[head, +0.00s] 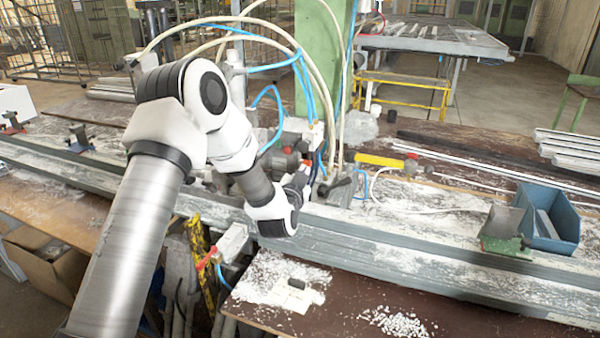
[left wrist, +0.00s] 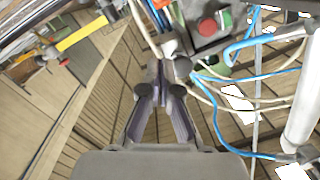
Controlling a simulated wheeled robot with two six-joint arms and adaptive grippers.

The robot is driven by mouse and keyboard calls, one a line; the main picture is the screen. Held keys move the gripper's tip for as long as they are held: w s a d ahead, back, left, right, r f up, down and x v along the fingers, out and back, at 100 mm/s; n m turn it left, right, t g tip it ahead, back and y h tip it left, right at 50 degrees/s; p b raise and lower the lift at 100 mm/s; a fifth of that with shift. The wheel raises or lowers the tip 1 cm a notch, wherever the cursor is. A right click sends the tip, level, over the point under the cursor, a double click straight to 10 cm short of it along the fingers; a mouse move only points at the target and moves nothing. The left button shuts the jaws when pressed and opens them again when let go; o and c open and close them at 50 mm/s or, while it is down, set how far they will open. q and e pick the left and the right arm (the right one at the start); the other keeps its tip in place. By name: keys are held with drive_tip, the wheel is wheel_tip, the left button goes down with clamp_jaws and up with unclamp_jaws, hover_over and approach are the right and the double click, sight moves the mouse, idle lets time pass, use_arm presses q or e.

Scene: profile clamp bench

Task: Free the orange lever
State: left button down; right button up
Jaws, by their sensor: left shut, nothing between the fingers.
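A small red-orange lever (head: 207,258) sticks out at the front of the bench, beside a grey-white block (head: 233,243). It is left of and below my left gripper and clear of it. I cannot tell for certain that this is the task's orange lever. My left gripper (head: 300,180) is partly hidden by its own wrist, close to the hoses and fittings behind the profile rail. In the left wrist view the fingers (left wrist: 160,75) are together with nothing between them. Beyond them is a grey control box with a red button (left wrist: 207,27) and a green button (left wrist: 225,18).
White and blue hoses (head: 305,75) hang around my left arm by the green post (head: 322,60). A yellow-handled tool (head: 380,160) lies behind the rail (head: 400,250). A blue bin (head: 552,222) stands at the right. The brown board (head: 350,318) in front has white chips.

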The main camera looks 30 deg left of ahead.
use_arm(q)
drive_tip(key=w+a+f+p, duration=0.1)
drive_tip(key=f, duration=0.1)
drive_tip(key=w+a+f+p, duration=0.1)
drive_tip(key=w+a, duration=0.1)
drive_tip(key=shift+w+f, duration=0.15)
drive_tip(key=shift+f, duration=0.25)
drive_tip(key=shift+f, duration=0.2)
